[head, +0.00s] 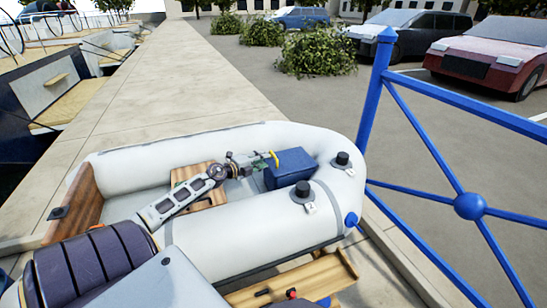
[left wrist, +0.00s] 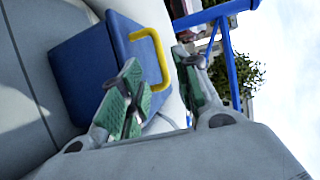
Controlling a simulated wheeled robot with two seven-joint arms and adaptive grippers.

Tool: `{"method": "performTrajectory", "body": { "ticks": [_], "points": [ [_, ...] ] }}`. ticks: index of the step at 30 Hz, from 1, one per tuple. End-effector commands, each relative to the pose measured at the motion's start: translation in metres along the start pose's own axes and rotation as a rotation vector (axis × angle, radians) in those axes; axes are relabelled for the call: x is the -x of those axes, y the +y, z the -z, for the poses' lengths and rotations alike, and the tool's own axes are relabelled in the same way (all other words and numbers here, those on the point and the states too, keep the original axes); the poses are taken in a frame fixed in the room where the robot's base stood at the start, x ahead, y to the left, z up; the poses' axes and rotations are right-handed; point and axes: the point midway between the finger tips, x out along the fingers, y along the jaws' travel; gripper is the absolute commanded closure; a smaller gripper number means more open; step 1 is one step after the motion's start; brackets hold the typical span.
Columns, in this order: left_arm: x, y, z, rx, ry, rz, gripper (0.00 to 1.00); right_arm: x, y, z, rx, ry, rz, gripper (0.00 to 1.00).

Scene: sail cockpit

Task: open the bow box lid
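The bow box (head: 291,168) is a dark blue box in the bow end of the grey inflatable boat, and its lid looks shut. It fills the left part of the left wrist view (left wrist: 85,72). My left gripper (head: 259,162) is close to the handle. Its green-padded fingers (left wrist: 164,88) are apart, with the handle showing between and beyond them. Contact cannot be told. My right gripper is not in view.
The inflatable boat's tube (head: 345,190) surrounds the box, with black knobs (head: 303,189) on top. A wooden seat (head: 197,178) lies under my left arm. A blue railing (head: 376,90) stands to the right. A wooden tray (head: 300,281) sits in front of the boat.

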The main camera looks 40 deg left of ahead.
Motion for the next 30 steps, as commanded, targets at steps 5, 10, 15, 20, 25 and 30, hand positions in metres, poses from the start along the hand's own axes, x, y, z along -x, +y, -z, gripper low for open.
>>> {"method": "performTrajectory", "body": {
  "ticks": [5,10,15,20,25,30],
  "points": [
    [-0.011,-0.001,0.000,-0.001,0.000,0.002,0.68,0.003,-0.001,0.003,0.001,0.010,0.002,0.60],
    [-0.021,-0.001,-0.001,-0.002,-0.001,0.002,0.68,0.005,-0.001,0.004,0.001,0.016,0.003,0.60],
    [-0.030,0.000,-0.001,0.000,-0.001,0.001,0.68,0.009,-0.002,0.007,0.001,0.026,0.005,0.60],
    [-0.038,0.000,0.000,0.000,-0.001,0.001,0.68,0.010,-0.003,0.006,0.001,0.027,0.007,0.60],
    [-0.047,0.000,0.000,-0.001,-0.001,0.001,0.68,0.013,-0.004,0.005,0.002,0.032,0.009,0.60],
    [-0.056,0.000,-0.001,0.000,-0.001,0.001,0.68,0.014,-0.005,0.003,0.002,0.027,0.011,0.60]
  ]
}}
